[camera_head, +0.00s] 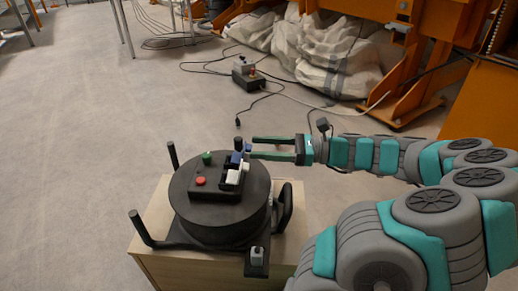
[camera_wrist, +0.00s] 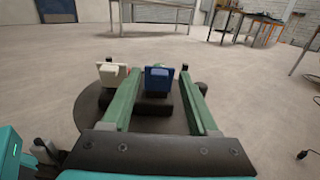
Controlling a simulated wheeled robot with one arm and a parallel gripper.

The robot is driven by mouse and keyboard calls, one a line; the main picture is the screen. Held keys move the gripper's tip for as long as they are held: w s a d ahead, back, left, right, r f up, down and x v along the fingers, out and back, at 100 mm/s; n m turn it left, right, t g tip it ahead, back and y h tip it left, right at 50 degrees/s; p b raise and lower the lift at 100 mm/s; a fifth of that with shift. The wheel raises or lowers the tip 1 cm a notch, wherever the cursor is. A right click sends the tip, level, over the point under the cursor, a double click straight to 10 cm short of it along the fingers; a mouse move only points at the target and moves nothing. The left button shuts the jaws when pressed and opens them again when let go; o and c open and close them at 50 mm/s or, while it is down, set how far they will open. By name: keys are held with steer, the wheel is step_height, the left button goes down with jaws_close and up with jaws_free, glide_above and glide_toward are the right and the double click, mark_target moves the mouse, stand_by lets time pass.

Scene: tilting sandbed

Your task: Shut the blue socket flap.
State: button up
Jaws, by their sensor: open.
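The blue socket flap (camera_wrist: 159,78) shows in the wrist view between the two green fingers of my gripper (camera_wrist: 158,72). It looks raised, with its broad face towards the camera. In the head view the blue flap (camera_head: 236,157) is small and partly hidden, so its exact angle is hard to tell. My gripper (camera_head: 252,147) is open and comes in from the right, its tips at the edge of the black box. I cannot tell whether a finger touches the flap.
A white socket flap (camera_head: 233,177) is beside the blue one, outside the fingers. A green button (camera_head: 207,158) and a red button (camera_head: 201,181) are on the same box. The round black device (camera_head: 240,222) with upright posts stands on a wooden stand (camera_head: 160,262). Floor at left is clear.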

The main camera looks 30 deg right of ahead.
steer(key=shift+w+a, duration=0.25)
steer(key=shift+a, duration=0.1)
jaws_close()
stand_by(0.4)
